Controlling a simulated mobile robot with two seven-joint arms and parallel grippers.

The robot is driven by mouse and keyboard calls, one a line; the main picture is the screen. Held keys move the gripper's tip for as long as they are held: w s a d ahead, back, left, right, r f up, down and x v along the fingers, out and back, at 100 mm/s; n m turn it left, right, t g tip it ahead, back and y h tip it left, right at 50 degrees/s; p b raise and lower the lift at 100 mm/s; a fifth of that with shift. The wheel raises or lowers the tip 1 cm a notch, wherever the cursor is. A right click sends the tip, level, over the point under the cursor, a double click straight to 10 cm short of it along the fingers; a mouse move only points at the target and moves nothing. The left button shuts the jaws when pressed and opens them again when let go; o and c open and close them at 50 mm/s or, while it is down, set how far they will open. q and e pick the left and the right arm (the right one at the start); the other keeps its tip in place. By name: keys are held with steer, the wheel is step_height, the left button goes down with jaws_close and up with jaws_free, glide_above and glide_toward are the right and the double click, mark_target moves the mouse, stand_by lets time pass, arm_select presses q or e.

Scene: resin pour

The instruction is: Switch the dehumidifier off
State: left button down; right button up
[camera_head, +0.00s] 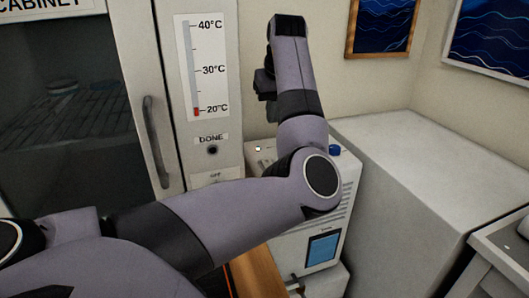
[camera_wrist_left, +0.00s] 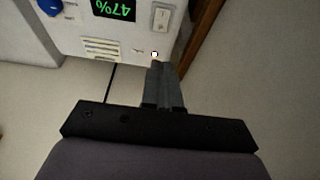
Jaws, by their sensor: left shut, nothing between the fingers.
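The white dehumidifier (camera_head: 335,220) stands behind my left forearm in the head view, which hides part of its top. Its top face (camera_wrist_left: 130,35) shows in the left wrist view, with a green 47% readout (camera_wrist_left: 114,8), a pale rocker switch (camera_wrist_left: 162,17), a vent, a blue knob (camera_wrist_left: 48,6) and a small lit white lamp (camera_wrist_left: 155,54). I cannot tell which way the rocker is set. My left gripper (camera_head: 265,92) is above the dehumidifier; its fingers (camera_wrist_left: 160,72) are shut and empty, tips near the lamp in the picture. Contact cannot be told. My right gripper is out of view.
A cabinet with a glass door and handle (camera_head: 155,140) stands at the left, with a temperature scale (camera_head: 195,65) and a DONE lamp (camera_head: 212,150) on its front. A large pale block (camera_head: 410,160) stands right of the dehumidifier. Framed pictures hang behind.

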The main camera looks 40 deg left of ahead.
arm_select(q)
glide_above(266, 161)
steer(key=d, duration=0.1)
steer(key=f, duration=1.1)
steer(key=shift+s+f, duration=0.2)
steer(key=shift+f, duration=0.15)
steer(key=shift+x, duration=0.9)
steer(key=shift+s+d, duration=0.1)
steer(key=shift+d, duration=0.05)
steer(key=shift+p, duration=0.75)
steer(key=shift+f, duration=0.3)
